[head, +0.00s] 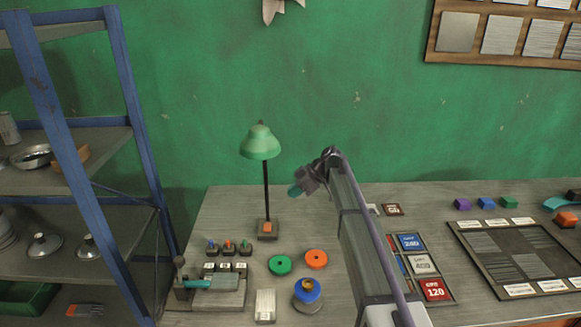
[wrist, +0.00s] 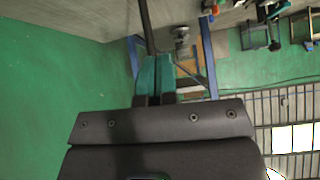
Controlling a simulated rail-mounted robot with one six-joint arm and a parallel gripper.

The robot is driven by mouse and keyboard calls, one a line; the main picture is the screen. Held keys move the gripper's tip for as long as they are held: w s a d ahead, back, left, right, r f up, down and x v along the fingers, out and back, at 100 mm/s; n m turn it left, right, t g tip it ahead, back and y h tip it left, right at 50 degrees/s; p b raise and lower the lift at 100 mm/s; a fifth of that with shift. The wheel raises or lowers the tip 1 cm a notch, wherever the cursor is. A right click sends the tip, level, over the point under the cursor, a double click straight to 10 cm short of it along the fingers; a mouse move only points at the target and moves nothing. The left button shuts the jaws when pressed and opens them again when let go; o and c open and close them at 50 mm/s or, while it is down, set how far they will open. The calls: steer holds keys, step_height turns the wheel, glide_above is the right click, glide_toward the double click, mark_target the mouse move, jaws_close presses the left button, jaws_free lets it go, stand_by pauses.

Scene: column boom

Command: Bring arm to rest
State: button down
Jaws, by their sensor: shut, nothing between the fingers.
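My gripper (head: 295,190) is at the end of my arm, raised above the workbench (head: 215,215), to the right of the green desk lamp (head: 260,143). Its teal fingers point left toward the lamp's post. In the wrist view the two teal fingers (wrist: 155,76) lie side by side, shut, with nothing between them. A dark thin post passes just beyond the fingertips in the wrist view; I cannot tell whether it touches them. My arm hides part of the bench behind it.
A blue shelf rack (head: 125,75) stands at the left. On the bench are a green disc (head: 280,265), an orange disc (head: 316,259), a blue spool (head: 307,290), a teal-handled fixture (head: 210,283), labelled sandpaper blocks (head: 422,265) and a dark panel (head: 520,258).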

steer(key=s+d+f+m+h, duration=0.1)
steer(key=s+d+m+h, duration=0.2)
steer(key=s, duration=0.9)
steer(key=s+d+f+m+h, duration=0.2)
steer(key=s+d+m, duration=0.4)
steer(key=s, duration=0.6)
steer(key=s+d+f+m+h, duration=0.2)
steer(key=s+d+m+h, duration=0.2)
steer(key=s, duration=0.9)
steer(key=d+m, duration=0.1)
steer(key=m, duration=0.2)
steer(key=shift+m, duration=0.4)
